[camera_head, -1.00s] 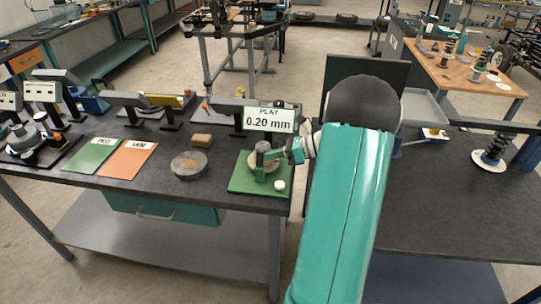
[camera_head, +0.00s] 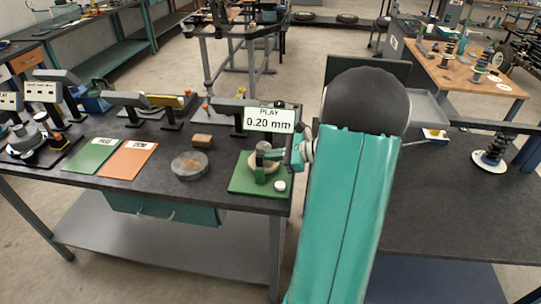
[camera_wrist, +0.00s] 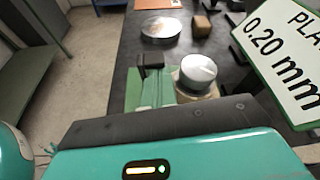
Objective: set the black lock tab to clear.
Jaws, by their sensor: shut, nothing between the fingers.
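The green fixture plate (camera_head: 240,184) lies at the bench's right front corner. It bears a pale disc with a grey cylinder (camera_head: 263,147) and a green upright (camera_head: 260,173). In the wrist view the cylinder (camera_wrist: 198,69) stands right of centre. Left of it is a small black piece (camera_wrist: 150,61) above a green part; I cannot tell surely whether this is the lock tab, nor its setting. My gripper (camera_head: 294,153) is shut and empty, just right of the fixture. Its fingertips are small and partly hidden, and contact with the fixture cannot be told.
A sign reading "PLAY 0.20 mm" (camera_head: 269,119) stands behind the fixture. A round grey disc (camera_head: 189,166), a brown block (camera_head: 202,141), and green (camera_head: 92,156) and orange (camera_head: 127,160) cards lie to the left. A small white round piece (camera_head: 280,185) sits on the plate's front right.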

